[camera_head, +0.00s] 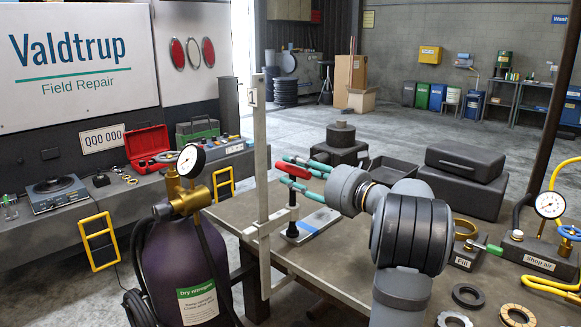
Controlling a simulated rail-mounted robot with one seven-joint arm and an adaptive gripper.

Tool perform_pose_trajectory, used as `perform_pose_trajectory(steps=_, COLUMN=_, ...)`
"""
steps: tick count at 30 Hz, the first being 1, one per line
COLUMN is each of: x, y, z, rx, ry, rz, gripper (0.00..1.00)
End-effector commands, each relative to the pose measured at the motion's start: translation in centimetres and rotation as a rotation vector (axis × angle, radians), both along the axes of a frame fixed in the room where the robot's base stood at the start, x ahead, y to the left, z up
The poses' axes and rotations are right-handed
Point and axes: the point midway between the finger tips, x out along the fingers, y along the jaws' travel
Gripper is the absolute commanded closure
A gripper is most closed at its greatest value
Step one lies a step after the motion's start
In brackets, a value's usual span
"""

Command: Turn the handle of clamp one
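A pale metal bar clamp (261,150) stands upright at the near left edge of the workbench. Its screw has a black grip (293,198) and a red handle (293,170) at the top. Whether either finger touches the handle cannot be told. The lower finger and the red parts hide some of the screw.
The workbench (340,262) bears a flat metal plate (318,222) beside the clamp, dark cases (465,160) behind, and several rings in front. A nitrogen cylinder (185,260) with a gauge stands left of the bench. A shop-air gauge (549,205) stands at right.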

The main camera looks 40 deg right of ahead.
Motion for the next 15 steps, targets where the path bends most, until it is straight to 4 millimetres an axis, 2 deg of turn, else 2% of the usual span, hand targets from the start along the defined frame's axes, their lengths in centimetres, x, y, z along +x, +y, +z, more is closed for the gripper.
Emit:
perform_pose_trajectory(steps=5, x=1.35, y=0.17, z=0.03, rx=0.001, ry=0.0, rz=0.0, gripper=0.64)
perform_pose_trajectory(steps=13, x=1.52, y=0.2, z=-0.02, rx=0.0, ry=0.0, rz=0.0, gripper=0.64)
perform_pose_trajectory(steps=15, x=1.51, y=0.2, z=-0.02, rx=0.0, ry=0.0, rz=0.0, gripper=0.67)
